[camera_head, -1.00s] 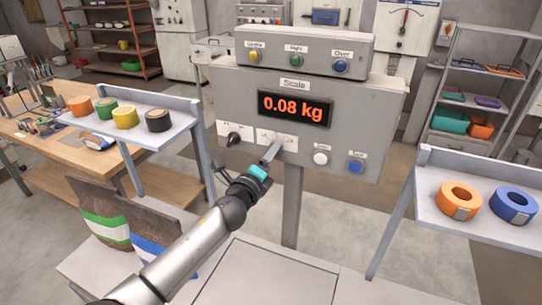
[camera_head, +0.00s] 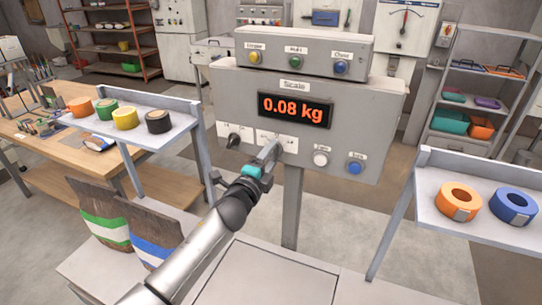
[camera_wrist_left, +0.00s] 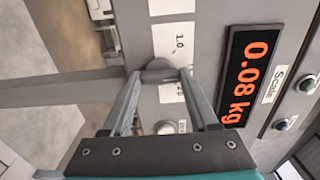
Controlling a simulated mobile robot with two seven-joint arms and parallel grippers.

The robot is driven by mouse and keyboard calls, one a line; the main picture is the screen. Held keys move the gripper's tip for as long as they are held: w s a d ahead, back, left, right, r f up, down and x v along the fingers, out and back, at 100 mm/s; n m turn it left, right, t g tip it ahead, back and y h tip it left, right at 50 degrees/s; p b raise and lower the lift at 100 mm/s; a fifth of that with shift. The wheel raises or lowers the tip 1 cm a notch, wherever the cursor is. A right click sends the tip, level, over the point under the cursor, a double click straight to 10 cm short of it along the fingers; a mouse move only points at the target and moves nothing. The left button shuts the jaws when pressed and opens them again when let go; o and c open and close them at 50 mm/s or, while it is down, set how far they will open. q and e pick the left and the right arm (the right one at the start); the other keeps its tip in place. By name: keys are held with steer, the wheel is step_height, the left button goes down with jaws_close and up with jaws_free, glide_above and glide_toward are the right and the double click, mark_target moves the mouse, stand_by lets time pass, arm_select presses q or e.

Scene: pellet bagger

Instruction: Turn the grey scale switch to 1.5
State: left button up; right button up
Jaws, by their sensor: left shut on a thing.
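The grey scale box (camera_head: 305,160) stands ahead and its display (camera_head: 295,109) reads 0.08 kg. The grey scale switch (camera_wrist_left: 160,70) sits on a white label plate; in the head view my gripper covers it. In the left wrist view a "1.0" mark (camera_wrist_left: 180,42) shows beside it, while other marks are partly hidden by a finger. My left gripper (camera_head: 274,148) is at the panel, below the display. In the left wrist view its two fingers (camera_wrist_left: 160,78) are shut on the switch, one on each side. The switch's exact setting cannot be read. My right gripper is not in view.
A black knob (camera_head: 233,139) is left of my gripper; a white button (camera_head: 320,158) and a blue button (camera_head: 355,167) are to its right. Tape shelves stand left (camera_head: 184,124) and right (camera_head: 480,238). Two bags (camera_head: 110,222) stand at lower left.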

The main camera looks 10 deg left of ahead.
arm_select(q)
steer(key=o, duration=1.4)
steer(key=shift+s, duration=0.1)
steer(key=s+a, duration=0.1)
steer(key=s, duration=0.4)
steer(key=s+a, duration=0.1)
steer(key=s, duration=0.4)
steer(key=s+a, duration=0.1)
steer(key=s, duration=0.3)
steer(key=shift+s, duration=0.4)
